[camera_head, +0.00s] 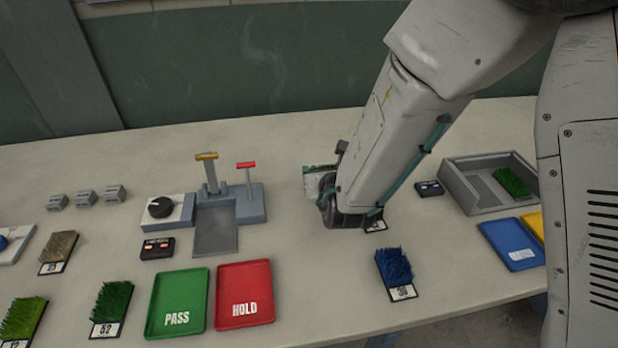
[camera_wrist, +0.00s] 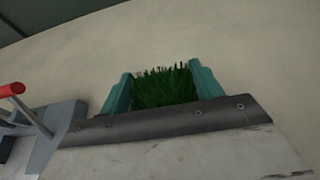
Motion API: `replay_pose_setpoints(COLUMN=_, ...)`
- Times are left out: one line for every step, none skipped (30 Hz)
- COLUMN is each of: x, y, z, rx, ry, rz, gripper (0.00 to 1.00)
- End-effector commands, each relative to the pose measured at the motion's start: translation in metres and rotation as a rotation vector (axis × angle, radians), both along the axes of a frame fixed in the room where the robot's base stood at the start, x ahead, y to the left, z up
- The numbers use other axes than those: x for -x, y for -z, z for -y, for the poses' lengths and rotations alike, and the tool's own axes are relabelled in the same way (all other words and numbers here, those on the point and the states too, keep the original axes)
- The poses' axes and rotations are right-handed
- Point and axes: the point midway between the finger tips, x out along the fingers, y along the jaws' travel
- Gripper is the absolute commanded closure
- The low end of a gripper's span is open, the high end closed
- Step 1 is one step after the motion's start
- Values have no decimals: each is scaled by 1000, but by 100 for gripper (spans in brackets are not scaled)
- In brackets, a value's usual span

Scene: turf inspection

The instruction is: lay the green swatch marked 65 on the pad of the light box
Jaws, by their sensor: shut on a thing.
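My gripper (camera_wrist: 163,90) is shut on a green swatch (camera_wrist: 165,87), whose dark green turf shows between the teal fingers in the wrist view. In the head view my arm hides most of the gripper. A pale piece with a green edge (camera_head: 318,182) shows at its left, above the table; I cannot tell whether it is the swatch. The number on the held swatch is not visible. No light box is plainly identifiable. A white unit with a blue button (camera_head: 8,242) is cut off at the left edge. A grey fixture (camera_head: 250,208) has a flat grey plate and upright levers.
The green PASS tray (camera_head: 177,303) and red HOLD tray (camera_head: 245,294) lie in front. A blue swatch (camera_head: 394,270) lies right of them. Other swatches lie at left. A grey bin (camera_head: 470,193) holds a green swatch, beside blue (camera_head: 513,245) and yellow trays.

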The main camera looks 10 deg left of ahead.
Motion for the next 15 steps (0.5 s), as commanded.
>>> replay_pose_setpoints(x=-1, y=0, z=-1, rx=0, ry=2, rz=0, gripper=56)
replay_pose_setpoints(x=-2, y=1, z=-2, rx=0, ry=2, rz=0, gripper=56)
replay_pose_setpoints(x=-2, y=3, z=-2, rx=0, ry=3, rz=-1, gripper=56)
replay_pose_setpoints(x=-2, y=5, z=-2, rx=1, ry=3, rz=-1, gripper=56)
replay_pose_setpoints(x=-2, y=8, z=-2, rx=2, ry=4, rz=-2, gripper=56)
replay_pose_setpoints(x=-2, y=13, z=-1, rx=3, ry=3, rz=-3, gripper=56)
replay_pose_setpoints(x=-2, y=17, z=-1, rx=3, ry=3, rz=-3, gripper=56)
replay_pose_setpoints(x=-2, y=22, z=0, rx=4, ry=4, rz=-3, gripper=56)
replay_pose_setpoints(x=-3, y=28, z=1, rx=3, ry=6, rz=-3, gripper=56)
replay_pose_setpoints(x=-3, y=31, z=1, rx=2, ry=6, rz=-3, gripper=56)
replay_pose_setpoints(x=-3, y=34, z=2, rx=3, ry=7, rz=-2, gripper=56)
replay_pose_setpoints(x=-3, y=36, z=2, rx=1, ry=8, rz=-1, gripper=56)
replay_pose_setpoints(x=-3, y=36, z=2, rx=1, ry=8, rz=-1, gripper=56)
replay_pose_setpoints(x=-4, y=36, z=2, rx=1, ry=8, rz=0, gripper=56)
replay_pose_setpoints(x=-4, y=35, z=2, rx=0, ry=8, rz=0, gripper=56)
